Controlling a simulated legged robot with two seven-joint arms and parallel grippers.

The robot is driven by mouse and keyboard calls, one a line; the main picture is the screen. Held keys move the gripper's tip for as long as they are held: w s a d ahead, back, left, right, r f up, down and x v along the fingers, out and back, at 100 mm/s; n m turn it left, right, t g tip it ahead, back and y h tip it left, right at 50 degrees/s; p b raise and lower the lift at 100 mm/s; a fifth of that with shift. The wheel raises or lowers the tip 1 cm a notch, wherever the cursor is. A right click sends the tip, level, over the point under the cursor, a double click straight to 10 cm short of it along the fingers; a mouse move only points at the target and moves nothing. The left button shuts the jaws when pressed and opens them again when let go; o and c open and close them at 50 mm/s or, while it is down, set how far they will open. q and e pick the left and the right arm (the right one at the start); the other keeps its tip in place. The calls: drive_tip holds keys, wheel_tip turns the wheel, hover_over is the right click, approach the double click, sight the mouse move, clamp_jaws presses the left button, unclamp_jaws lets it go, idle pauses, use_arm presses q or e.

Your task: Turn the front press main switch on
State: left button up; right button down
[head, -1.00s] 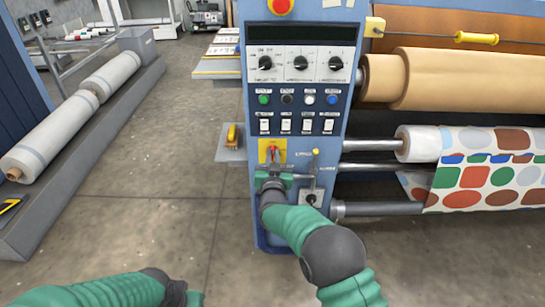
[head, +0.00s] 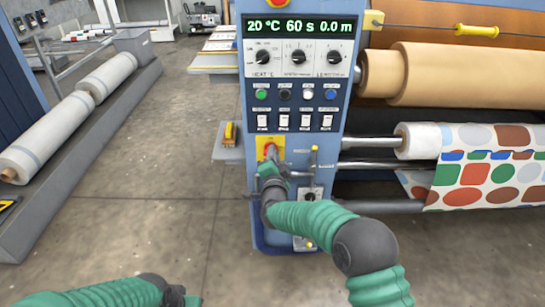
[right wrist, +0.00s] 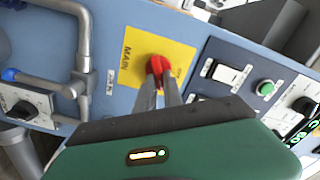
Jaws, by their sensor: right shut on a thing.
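The front press main switch (head: 269,148) is a red knob on a yellow plate, low on the blue control panel (head: 348,100). In the right wrist view the red knob (right wrist: 159,64) stands on the yellow plate marked MAIN (right wrist: 130,62). My right gripper (right wrist: 160,84) is shut on the knob, one finger on each side. In the head view my right gripper (head: 269,160) and wrist hide the lower part of the plate. The panel's display (head: 300,27) is lit and reads 20 °C, 60 s, 0.0 m. My left gripper (head: 190,299) shows only partly at the bottom edge; its fingers are hidden.
Grey pipework (right wrist: 84,60) with a handle stands beside the switch. Dials, coloured buttons and white rocker switches (head: 304,122) sit above it. A small side shelf (head: 228,153) juts out left. Rollers with patterned fabric (head: 490,170) are on the right.

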drive_tip(key=m+b, duration=0.1)
drive_tip(key=m, duration=0.2)
drive_tip(key=f+m+b, duration=0.1)
drive_tip(key=m, duration=0.1)
drive_tip(key=shift+s+d+f+m, duration=0.1)
drive_tip(key=shift+d+f+m, duration=0.1)
drive_tip(key=shift+m, duration=0.2)
idle(0.4)
drive_tip(key=c, duration=1.5)
unclamp_jaws()
drive_tip(key=shift+r, duration=0.15)
drive_tip(key=s+p, duration=0.5)
drive_tip(key=s, duration=1.1)
drive_tip(key=shift+s, duration=0.4)
